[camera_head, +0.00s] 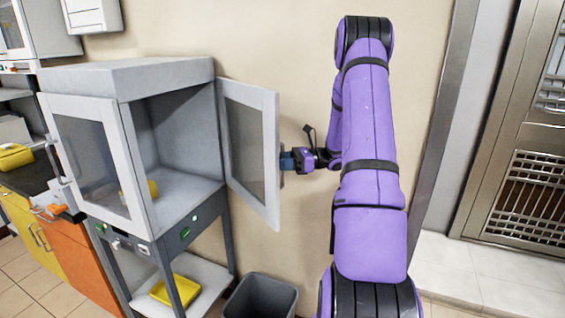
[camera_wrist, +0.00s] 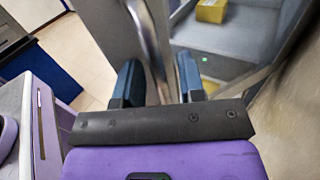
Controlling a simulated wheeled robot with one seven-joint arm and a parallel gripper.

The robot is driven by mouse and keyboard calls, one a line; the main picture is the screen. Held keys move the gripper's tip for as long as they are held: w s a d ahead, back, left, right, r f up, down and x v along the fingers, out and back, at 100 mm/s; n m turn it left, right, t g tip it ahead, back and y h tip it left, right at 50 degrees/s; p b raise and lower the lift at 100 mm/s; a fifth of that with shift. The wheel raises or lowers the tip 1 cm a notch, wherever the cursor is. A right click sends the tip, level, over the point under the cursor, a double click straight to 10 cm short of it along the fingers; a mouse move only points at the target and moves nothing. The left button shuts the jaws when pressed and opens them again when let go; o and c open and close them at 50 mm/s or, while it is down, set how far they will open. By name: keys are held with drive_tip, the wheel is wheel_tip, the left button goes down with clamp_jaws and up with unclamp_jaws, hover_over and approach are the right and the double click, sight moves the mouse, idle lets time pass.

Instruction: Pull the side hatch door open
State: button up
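The side hatch door (camera_head: 250,150), a pale frame around a dark glass pane, stands swung out from the right side of the grey cabinet (camera_head: 180,75). My gripper (camera_head: 287,160) is at the door's outer edge in the head view. In the wrist view, a metal handle bar (camera_wrist: 148,30) runs between the two blue fingers of my gripper (camera_wrist: 160,75). The exact contact is hard to see. The handle is mostly hidden in the head view.
The cabinet's front glass door (camera_head: 95,150) is at the left. A dark bin (camera_head: 262,298) stands on the floor below the hatch door. The beige wall is close behind the door and my arm.

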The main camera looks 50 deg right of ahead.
drive_tip(key=shift+r, duration=0.1)
drive_tip(key=shift+r, duration=0.35)
wheel_tip(320, 180, up, 2)
drive_tip(key=shift+r, duration=0.25)
drive_tip(key=o, duration=0.7)
drive_tip(key=s+a, duration=0.1)
drive_tip(key=s, duration=0.1)
drive_tip(key=s+a, duration=0.1)
drive_tip(key=s, duration=0.1)
drive_tip(key=s+a, duration=0.1)
drive_tip(key=s, duration=0.1)
drive_tip(key=shift+a+r, duration=0.15)
drive_tip(key=shift+r, duration=0.15)
drive_tip(key=shift+s+a+r, duration=0.15)
drive_tip(key=shift+s+a, duration=0.05)
drive_tip(key=shift+s, duration=0.3)
drive_tip(key=shift+s+a+r, duration=0.1)
drive_tip(key=shift+s+a, duration=0.1)
drive_tip(key=shift+s, duration=0.25)
drive_tip(key=c, duration=0.7)
drive_tip(key=s+a, duration=0.3)
drive_tip(key=s, duration=0.3)
drive_tip(key=shift+a+r, duration=0.25)
drive_tip(key=shift+a, duration=0.1)
drive_tip(key=shift+c, duration=0.2)
